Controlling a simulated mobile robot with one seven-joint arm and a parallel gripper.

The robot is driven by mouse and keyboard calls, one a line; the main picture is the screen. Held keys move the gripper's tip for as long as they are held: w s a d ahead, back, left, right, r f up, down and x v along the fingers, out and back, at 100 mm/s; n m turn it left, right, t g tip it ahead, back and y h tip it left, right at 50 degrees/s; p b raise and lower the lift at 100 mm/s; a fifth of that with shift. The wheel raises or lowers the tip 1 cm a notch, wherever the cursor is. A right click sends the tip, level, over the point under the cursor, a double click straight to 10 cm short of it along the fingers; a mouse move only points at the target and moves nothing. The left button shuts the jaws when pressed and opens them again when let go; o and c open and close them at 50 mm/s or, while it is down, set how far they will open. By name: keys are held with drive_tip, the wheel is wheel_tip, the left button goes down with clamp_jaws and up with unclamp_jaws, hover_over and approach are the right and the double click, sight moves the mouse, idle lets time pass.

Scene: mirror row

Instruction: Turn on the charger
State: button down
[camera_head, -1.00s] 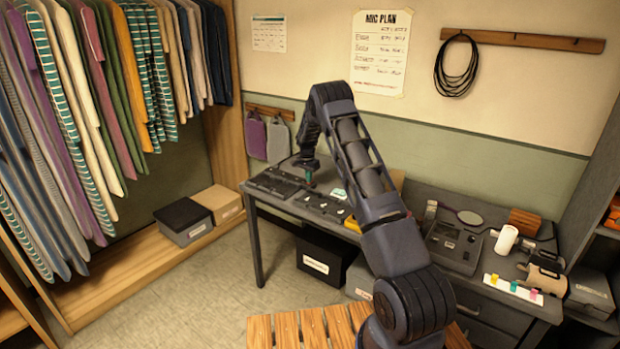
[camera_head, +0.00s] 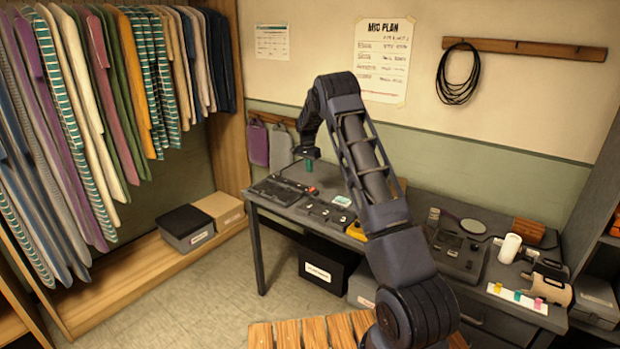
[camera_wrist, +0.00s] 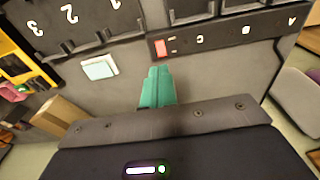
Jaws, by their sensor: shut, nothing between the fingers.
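The charger with slots lettered A, B, C (camera_wrist: 220,32) is a dark unit on the left end of the grey table; it also shows in the head view (camera_head: 272,190). A small red switch (camera_wrist: 160,47) sits at its end beside small marks; I cannot tell its position. A second dark unit numbered 2 and 3 (camera_wrist: 75,32) stands beside it, also in the head view (camera_head: 322,213). My gripper (camera_wrist: 158,72) has its teal fingers together and empty, near the red switch in the wrist view. In the head view my gripper (camera_head: 309,165) is above the charger, apart from it.
A pale teal-and-white block (camera_wrist: 100,67) lies near the numbered unit. A console (camera_head: 458,250), a white cylinder (camera_head: 510,248) and a strip with coloured tabs (camera_head: 517,297) are on the table's right part. A slatted wooden bench (camera_head: 305,333) stands in front.

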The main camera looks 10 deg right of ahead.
sight(312, 189)
drive_tip(key=shift+s+a+r, duration=0.1)
drive_tip(key=shift+r, duration=0.85)
drive_tip(key=shift+s+a+r, duration=0.1)
drive_tip(key=shift+r, duration=0.85)
drive_tip(key=shift+w+d+r+t, duration=0.1)
drive_tip(key=shift+w+d+t, duration=0.2)
drive_tip(key=shift+w+d, duration=0.25)
drive_tip(key=f, duration=0.4)
drive_tip(key=w+d+f, duration=0.1)
drive_tip(key=f, duration=0.9)
drive_tip(key=shift+w+d, duration=0.15)
drive_tip(key=shift+w, duration=0.05)
